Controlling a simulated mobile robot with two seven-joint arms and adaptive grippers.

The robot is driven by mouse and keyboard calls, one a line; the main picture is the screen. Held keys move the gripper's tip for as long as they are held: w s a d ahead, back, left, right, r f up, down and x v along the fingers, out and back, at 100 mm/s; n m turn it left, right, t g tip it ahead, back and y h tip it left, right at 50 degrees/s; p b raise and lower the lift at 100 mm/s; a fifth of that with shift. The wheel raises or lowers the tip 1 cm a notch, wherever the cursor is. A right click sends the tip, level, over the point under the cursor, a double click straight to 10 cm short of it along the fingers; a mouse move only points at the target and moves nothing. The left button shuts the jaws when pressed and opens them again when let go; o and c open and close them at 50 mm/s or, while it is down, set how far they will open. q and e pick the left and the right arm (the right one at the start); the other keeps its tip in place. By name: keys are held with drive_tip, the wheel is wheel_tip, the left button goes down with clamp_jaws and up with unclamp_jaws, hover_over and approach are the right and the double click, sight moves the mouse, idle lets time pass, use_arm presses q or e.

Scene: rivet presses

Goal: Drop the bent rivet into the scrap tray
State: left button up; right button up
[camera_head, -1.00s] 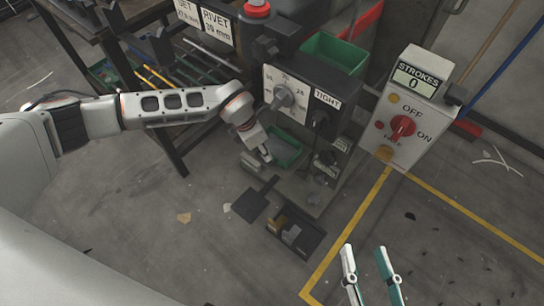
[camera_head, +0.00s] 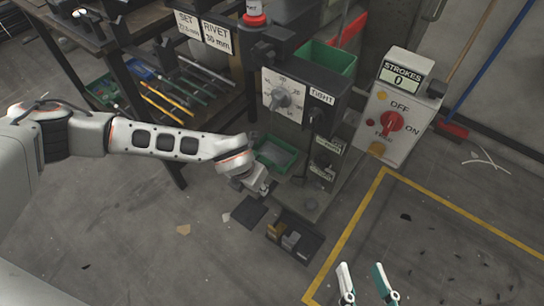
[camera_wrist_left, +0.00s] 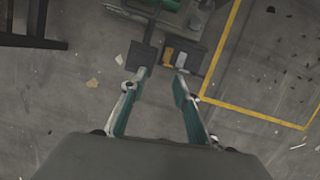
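I cannot make out a bent rivet in either view. No tray is readably marked as scrap. A green tray (camera_head: 276,153) sits low on the press, and a dark tray (camera_head: 312,247) holding brown and grey blocks lies in front of it. My left gripper (camera_head: 264,187) is just in front of the green tray, above a black pad. In the left wrist view its fingers (camera_wrist_left: 162,74) are spread, with only floor visible between them, short of the black pad (camera_wrist_left: 141,55) and dark tray (camera_wrist_left: 199,66). My right gripper (camera_head: 363,284) is open and empty over the floor at the bottom.
The press has a dial (camera_head: 284,95) and a green bin (camera_head: 328,60) behind it. A switch box (camera_head: 391,120) with a red knob reads STROKES 0. A tool rack (camera_head: 185,92) stands at the left. The yellow-lined floor at right is mostly clear.

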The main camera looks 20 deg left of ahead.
use_arm(q)
drive_tip(key=s+a+r+n+y, duration=0.1)
drive_tip(key=s+a+n+y, duration=0.2)
drive_tip(key=s+n, duration=0.5)
drive_tip(key=n, duration=0.3)
drive_tip(key=shift+s+a+r+g, duration=0.25)
drive_tip(key=shift+r+g, duration=0.05)
